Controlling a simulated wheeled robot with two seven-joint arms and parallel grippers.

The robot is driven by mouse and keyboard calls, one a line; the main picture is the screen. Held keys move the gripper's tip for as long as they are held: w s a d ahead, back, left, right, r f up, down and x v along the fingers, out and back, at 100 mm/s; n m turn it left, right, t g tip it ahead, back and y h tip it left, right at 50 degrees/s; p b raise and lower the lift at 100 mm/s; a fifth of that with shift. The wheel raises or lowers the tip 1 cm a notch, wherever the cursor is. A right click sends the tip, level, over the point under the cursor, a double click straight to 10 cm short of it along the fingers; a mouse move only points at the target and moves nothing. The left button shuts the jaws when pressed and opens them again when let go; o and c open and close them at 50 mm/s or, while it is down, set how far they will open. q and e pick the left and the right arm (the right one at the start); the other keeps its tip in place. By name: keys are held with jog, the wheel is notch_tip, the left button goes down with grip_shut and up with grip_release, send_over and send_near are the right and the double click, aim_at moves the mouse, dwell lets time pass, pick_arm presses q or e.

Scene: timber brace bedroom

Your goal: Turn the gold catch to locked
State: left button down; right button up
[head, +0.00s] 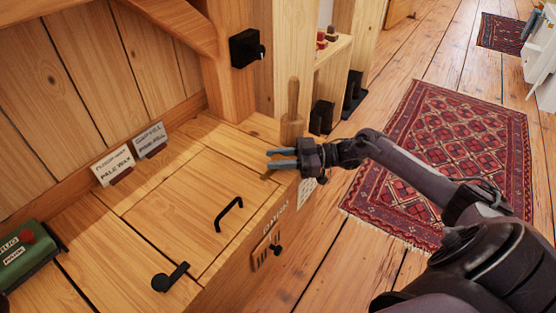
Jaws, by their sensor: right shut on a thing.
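The gold catch (267,176) is a small yellowish piece at the right edge of the wooden lid (185,205). It is mostly hidden by my right gripper, so I cannot tell which way it is turned. My right gripper (271,158) comes in from the right, level with the lid's far right corner, its two grey fingers close together and shut on the catch. The lid lies flat in the wooden top and has a black bar handle (229,213). My left gripper is not in view.
A black catch (170,277) sits at the lid's near edge. Two small labelled cards (113,167) stand at the back. A green box (30,255) is at left. A wooden peg (292,112) rises behind my gripper. A patterned rug (450,150) lies on the floor.

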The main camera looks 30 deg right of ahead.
jog(key=o, duration=0.9)
jog(key=p+v, duration=0.1)
jog(key=v, duration=0.6)
jog(key=shift+d, duration=0.35)
jog(key=shift+s, duration=0.15)
